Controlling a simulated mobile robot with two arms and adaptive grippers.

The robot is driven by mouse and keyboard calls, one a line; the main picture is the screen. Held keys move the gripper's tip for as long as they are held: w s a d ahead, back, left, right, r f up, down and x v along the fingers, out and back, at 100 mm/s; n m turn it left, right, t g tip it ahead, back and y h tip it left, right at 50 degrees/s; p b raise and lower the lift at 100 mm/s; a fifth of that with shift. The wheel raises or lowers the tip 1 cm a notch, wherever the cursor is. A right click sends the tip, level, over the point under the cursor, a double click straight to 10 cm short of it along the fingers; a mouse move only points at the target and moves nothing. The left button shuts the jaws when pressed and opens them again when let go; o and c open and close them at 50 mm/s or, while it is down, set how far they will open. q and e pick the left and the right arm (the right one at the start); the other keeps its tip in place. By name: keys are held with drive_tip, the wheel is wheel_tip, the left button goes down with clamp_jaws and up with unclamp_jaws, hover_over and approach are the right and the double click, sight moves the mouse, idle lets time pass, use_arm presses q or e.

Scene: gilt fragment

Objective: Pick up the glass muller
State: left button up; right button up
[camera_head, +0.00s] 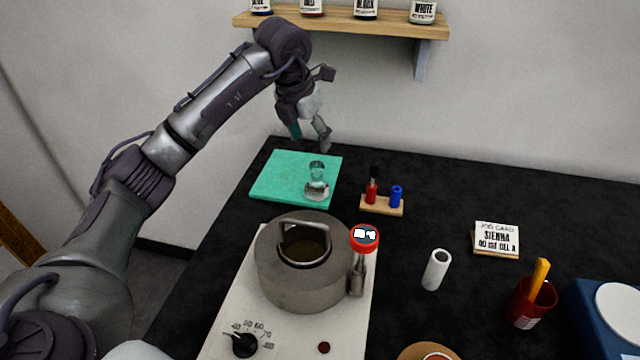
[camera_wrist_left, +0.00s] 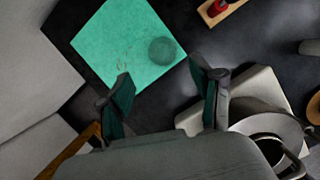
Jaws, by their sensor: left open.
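The glass muller (camera_head: 317,181) is clear and stands on the green slab (camera_head: 272,178) at the back left of the black table. In the left wrist view a round, see-through shape on the slab (camera_wrist_left: 115,45), near its right corner, looks like the muller (camera_wrist_left: 162,51). My left gripper (camera_head: 311,136) is open and empty, above the slab's far edge and above the muller, apart from it. Its two fingers (camera_wrist_left: 163,92) also show in the left wrist view, below the muller in the picture. My right gripper does not show.
Right of the slab is a small wooden stand (camera_head: 382,206) with red and blue items. In front are a hot plate (camera_head: 222,308), a grey pot (camera_head: 285,280) and a red-topped thermometer (camera_head: 364,239). A shelf (camera_head: 345,22) with jars hangs behind. The back right of the table is clear.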

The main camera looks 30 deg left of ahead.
sight(316, 163)
use_arm(q)
drive_tip(key=x, duration=0.4)
drive_tip(key=shift+s, duration=0.1)
drive_tip(key=shift+w+f+p, duration=0.2)
drive_tip(key=shift+f+p, duration=0.1)
drive_tip(key=shift+f, duration=0.2)
drive_tip(key=p+x, duration=0.1)
drive_tip(key=x, duration=0.2)
drive_tip(key=shift+f, duration=0.3)
drive_tip(key=shift+w+f, duration=0.2)
drive_tip(key=shift+f, duration=0.3)
drive_tip(key=c, duration=1)
clamp_jaws()
drive_tip(key=shift+r, duration=0.1)
